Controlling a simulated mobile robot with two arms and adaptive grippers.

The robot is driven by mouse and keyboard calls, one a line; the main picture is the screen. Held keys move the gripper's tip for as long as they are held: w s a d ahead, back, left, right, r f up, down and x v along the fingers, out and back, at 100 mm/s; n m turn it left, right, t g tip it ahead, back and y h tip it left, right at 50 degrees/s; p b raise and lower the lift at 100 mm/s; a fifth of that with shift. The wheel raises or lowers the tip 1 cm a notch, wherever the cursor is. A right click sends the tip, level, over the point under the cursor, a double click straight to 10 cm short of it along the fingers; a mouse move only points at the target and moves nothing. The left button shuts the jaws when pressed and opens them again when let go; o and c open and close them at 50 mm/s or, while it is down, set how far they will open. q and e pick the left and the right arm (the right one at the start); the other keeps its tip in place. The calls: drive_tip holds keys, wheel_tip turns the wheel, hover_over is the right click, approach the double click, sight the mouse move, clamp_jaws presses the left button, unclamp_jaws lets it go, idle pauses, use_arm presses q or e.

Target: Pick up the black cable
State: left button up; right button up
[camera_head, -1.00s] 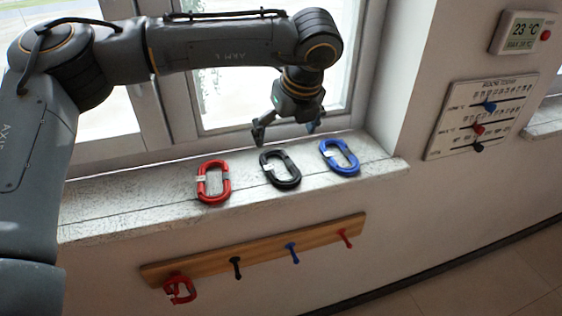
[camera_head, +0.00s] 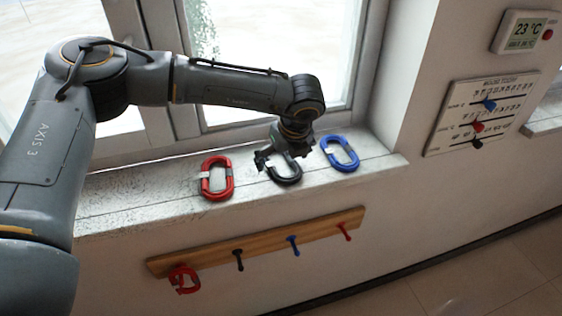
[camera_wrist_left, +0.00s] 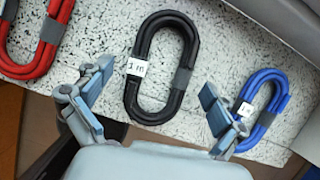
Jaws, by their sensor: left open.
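The black cable (camera_head: 287,178) is a coiled oval loop lying on the window sill (camera_head: 128,200), between a red and a blue coil. My left gripper (camera_head: 283,163) is over its far part and hides some of it in the head view. In the left wrist view the black cable (camera_wrist_left: 143,47) shows whole, with a white label and grey bands. There my open left gripper (camera_wrist_left: 158,112) has one finger on either side of the loop's near end. I cannot tell whether a finger touches it. My right gripper is not in view.
A red coil (camera_head: 228,181) lies left of the black cable and a blue coil (camera_head: 350,157) lies right, close to my fingers. A wooden peg rail (camera_head: 265,246) below the sill has coloured pegs and another red coil (camera_head: 181,281). The window is behind.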

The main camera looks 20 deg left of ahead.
use_arm(q)
drive_tip(key=c, duration=1.3)
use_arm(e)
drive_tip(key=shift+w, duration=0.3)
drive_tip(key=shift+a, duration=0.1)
use_arm(q)
drive_tip(key=shift+w+r, duration=0.1)
drive_tip(key=shift+r, duration=0.6)
drive_tip(key=s+d+r+b, duration=0.1)
drive_tip(key=s+d+r, duration=0.1)
drive_tip(key=s+r, duration=0.2)
drive_tip(key=s+d+r+b, duration=0.2)
drive_tip(key=s+r, duration=0.1)
drive_tip(key=s, duration=0.1)
drive_tip(key=s+d+r+b, duration=0.2)
drive_tip(key=s+d+r, duration=0.1)
drive_tip(key=s+r, duration=0.1)
drive_tip(key=shift+s+r, duration=0.2)
drive_tip(key=shift+r, duration=0.1)
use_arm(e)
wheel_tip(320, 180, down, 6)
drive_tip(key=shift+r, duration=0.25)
